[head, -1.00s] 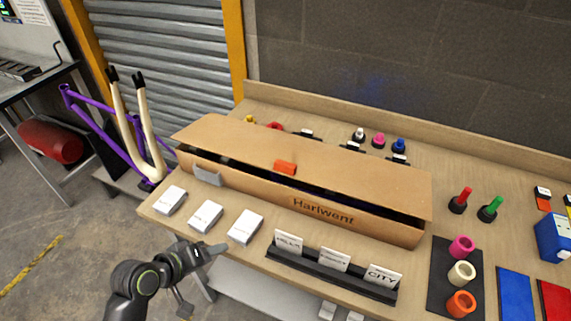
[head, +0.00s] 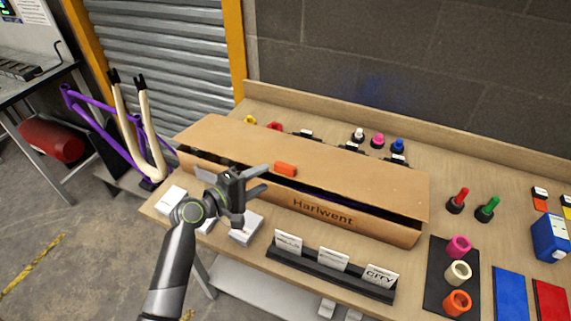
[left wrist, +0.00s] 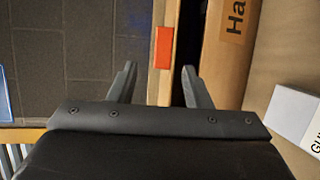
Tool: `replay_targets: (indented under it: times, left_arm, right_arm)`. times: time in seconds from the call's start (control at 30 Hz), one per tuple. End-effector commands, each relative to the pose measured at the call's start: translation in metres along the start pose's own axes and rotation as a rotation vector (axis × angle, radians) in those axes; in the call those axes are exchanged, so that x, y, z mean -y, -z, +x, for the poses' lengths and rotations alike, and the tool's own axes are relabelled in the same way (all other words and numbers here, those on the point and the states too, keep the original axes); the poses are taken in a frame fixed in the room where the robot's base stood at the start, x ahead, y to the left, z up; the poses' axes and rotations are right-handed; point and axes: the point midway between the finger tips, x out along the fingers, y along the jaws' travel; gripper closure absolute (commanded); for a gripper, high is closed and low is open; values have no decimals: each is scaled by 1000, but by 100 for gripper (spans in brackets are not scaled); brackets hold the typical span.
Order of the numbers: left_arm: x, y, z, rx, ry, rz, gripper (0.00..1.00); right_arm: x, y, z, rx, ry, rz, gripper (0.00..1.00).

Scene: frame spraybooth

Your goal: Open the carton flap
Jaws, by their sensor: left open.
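The long brown carton (head: 345,218) marked "Harlwent" lies on the bench. Its flap (head: 300,160) is a little raised, with a dark gap along the front edge. An orange tab (head: 285,169) sits on the flap's front edge. My left gripper (head: 265,179) is open and empty just left of the tab in the head view. In the left wrist view the open fingers (left wrist: 159,68) point toward the orange tab (left wrist: 163,47), which lies between their lines and just beyond the tips. The carton's printed front (left wrist: 230,45) is to the right there. My right gripper is not in view.
White boxes (head: 171,200) lie in front of the carton, partly hidden by my left arm. A black card holder (head: 330,272) stands at the bench's front edge. Coloured rings (head: 458,273) and blue and red panels lie to the right. Small knobs (head: 377,140) stand behind the carton.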

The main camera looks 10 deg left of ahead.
Motion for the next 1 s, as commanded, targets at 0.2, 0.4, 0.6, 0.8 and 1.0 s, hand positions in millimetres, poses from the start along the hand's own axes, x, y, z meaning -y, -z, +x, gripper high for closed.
replay_targets:
  times: [0.2, 0.4, 0.6, 0.8, 1.0]
  left_arm:
    - [-2, -1, 38, 3, 1, -1, 55]
    - [-1, -1, 67, 2, 1, 0, 55]
    - [-1, -1, 87, 1, 0, 1, 55]
    - [0, -1, 94, 1, 1, 1, 55]
    - [0, -1, 95, 1, 1, 2, 55]
  right_arm:
    - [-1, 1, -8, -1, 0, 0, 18]
    - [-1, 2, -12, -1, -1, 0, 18]
    - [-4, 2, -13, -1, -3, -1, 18]
    - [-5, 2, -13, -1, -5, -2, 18]
    - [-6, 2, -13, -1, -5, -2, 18]
